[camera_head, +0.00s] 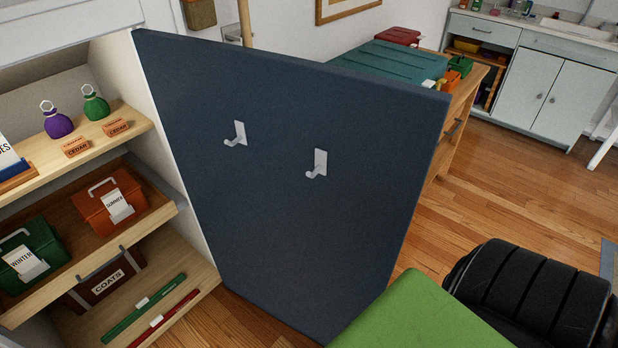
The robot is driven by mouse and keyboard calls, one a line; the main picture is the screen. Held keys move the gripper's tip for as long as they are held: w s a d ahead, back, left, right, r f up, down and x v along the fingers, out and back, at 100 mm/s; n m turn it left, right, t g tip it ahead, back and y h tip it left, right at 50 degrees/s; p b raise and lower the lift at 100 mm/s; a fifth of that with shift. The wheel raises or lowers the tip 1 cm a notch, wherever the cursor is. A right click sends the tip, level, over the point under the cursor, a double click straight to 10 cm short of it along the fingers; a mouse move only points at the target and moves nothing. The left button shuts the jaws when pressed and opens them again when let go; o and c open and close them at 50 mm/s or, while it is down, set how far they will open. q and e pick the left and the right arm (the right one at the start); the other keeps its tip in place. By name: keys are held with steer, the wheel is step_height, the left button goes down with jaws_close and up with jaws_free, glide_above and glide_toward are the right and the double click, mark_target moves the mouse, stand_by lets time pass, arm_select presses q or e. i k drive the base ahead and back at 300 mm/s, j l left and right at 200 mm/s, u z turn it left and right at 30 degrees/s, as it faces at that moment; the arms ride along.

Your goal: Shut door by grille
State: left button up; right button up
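A dark blue door (285,190) stands wide open at the right side of a closet with shelves (98,136) in the camera_head view. The face turned to me carries two pale metal hooks (236,134) (317,165). I see no grille on this face; the door's other face is hidden. Neither of my grippers is in view.
The shelves hold sachets (57,122), an orange box (110,205), a green box (33,255) and a brown case (105,277). A green surface (420,318) and a black ribbed shape (530,290) fill the lower right. Wood floor (500,205) is clear beyond.

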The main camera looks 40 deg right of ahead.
mark_target(304, 180)
steer(key=k+l+u, duration=0.3)
steer(key=k+l, duration=0.15)
steer(key=l, duration=0.25)
steer(key=k+l+u, duration=0.35)
steer(key=k+l, duration=0.15)
steer(key=l+u, duration=0.2)
steer(key=l, duration=0.5)
steer(key=l+u, duration=0.2)
steer(key=l, duration=0.55)
steer(key=k+l+u, duration=0.2)
steer(key=l, duration=0.5)
steer(key=i, duration=0.1)
